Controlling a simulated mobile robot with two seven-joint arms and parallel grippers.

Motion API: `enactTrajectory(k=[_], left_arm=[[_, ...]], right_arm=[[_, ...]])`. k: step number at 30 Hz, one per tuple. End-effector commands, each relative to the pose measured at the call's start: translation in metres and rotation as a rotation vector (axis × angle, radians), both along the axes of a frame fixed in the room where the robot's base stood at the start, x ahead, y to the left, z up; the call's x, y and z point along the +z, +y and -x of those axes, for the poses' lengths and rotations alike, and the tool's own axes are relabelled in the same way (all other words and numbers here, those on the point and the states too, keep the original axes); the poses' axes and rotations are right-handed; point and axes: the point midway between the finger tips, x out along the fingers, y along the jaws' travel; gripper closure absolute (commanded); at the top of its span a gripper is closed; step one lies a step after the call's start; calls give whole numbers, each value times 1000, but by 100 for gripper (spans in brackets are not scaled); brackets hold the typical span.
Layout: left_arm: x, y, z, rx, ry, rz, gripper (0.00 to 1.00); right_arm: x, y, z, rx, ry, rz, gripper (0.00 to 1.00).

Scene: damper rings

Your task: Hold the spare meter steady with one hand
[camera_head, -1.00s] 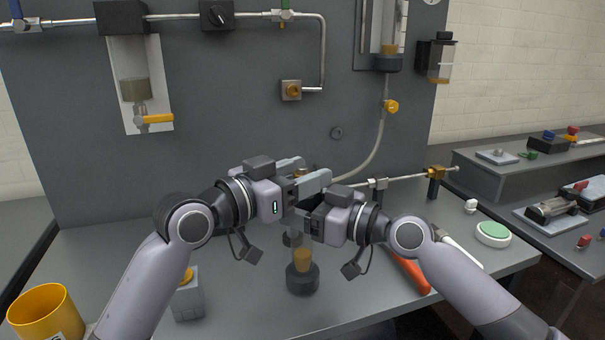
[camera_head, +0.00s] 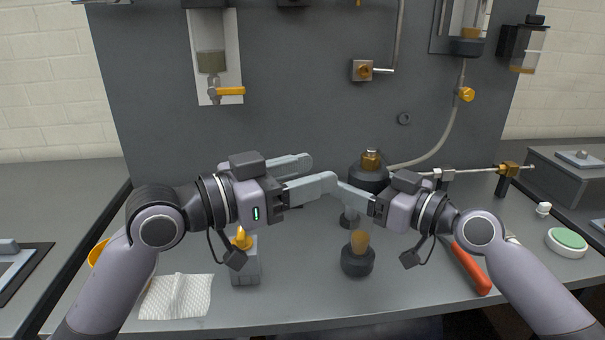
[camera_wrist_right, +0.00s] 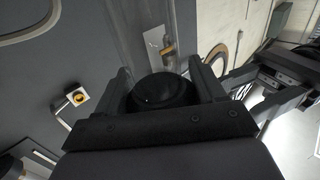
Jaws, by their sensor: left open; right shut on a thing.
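The spare meter (camera_head: 361,244) is a clear tube with an amber part inside and a dark round base. It stands about upright on the bench in the head view. My right gripper (camera_head: 347,193) is shut on the spare meter near its upper part, which the gripper hides. In the right wrist view, a black round cap (camera_wrist_right: 163,92) sits between the fingers of that gripper. My left gripper (camera_head: 318,172) is open, its fingers pointing right, just left of the right gripper's fingers. I see nothing between the left fingers.
A black vessel with a brass top (camera_head: 370,162) stands behind the right gripper. A grey block with a yellow top (camera_head: 246,265) and a white cloth (camera_head: 177,296) lie front left. A red-orange tool handle (camera_head: 471,268) is right. A dark ring (camera_head: 404,118) is on the panel.

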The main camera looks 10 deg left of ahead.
Motion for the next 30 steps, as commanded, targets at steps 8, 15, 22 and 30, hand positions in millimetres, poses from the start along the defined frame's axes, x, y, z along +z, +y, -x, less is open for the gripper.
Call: enactTrajectory(k=[8,15,22,30], left_arm=[[0,3,2,0,0,0,46],[0,2,2,0,0,0,46],[0,2,2,0,0,0,46],[0,2,2,0,0,0,46]], right_arm=[[0,0,0,0,0,0,77],[0,0,0,0,0,0,8],[0,0,0,0,0,0,1],[-1,-13,7,-2,0,1,1]])
